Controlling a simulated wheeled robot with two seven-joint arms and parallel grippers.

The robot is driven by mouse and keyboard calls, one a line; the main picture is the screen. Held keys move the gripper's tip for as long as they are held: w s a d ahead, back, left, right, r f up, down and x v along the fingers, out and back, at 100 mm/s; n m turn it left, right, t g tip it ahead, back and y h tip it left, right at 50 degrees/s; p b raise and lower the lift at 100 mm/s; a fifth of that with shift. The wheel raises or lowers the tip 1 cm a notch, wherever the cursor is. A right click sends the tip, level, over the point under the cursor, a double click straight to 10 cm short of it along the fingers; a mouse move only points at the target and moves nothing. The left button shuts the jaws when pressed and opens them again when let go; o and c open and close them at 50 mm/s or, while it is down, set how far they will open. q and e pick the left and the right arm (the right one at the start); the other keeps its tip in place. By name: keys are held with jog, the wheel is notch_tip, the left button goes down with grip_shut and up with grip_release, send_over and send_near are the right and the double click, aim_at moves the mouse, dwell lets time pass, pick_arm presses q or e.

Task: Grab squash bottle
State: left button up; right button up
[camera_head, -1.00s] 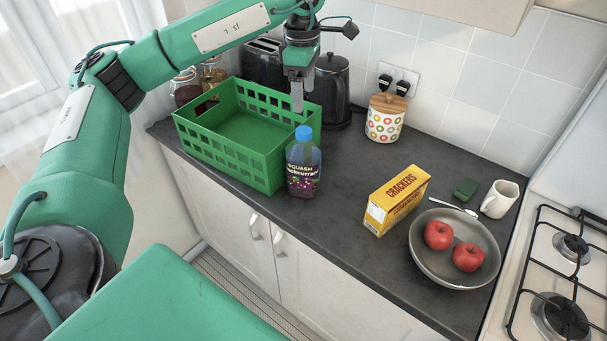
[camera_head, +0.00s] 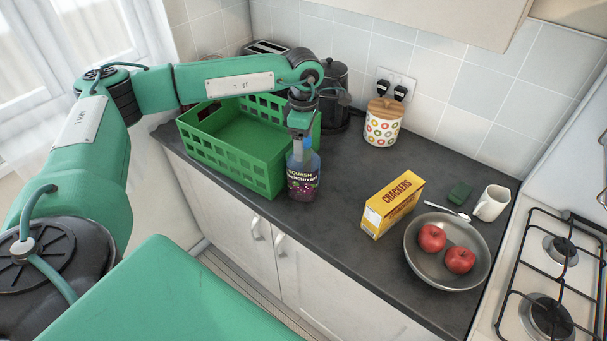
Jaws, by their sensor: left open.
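The squash bottle (camera_head: 303,182) stands upright on the dark counter, just right of the green crate. It has a dark purple label and a blue cap, which is partly hidden by my gripper. My left gripper (camera_head: 299,150) points down at the bottle's top, with its fingers at the height of the cap and neck. The left gripper is open. I cannot tell whether its fingers touch the bottle. My right gripper is not in view.
The green crate (camera_head: 226,171) stands close left of the bottle. A yellow crackers box (camera_head: 392,205), a grey pan (camera_head: 447,272) with two red apples, a mug (camera_head: 491,203) and a spotted jar (camera_head: 383,124) stand to the right. A dark kettle (camera_head: 334,95) is behind. Counter between bottle and crackers is clear.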

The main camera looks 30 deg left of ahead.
pick_arm(q)
jog(key=shift+f, duration=0.9)
jog(key=shift+c, duration=0.4)
jog(key=c, duration=1.5)
grip_shut()
jog(key=shift+r, duration=0.2)
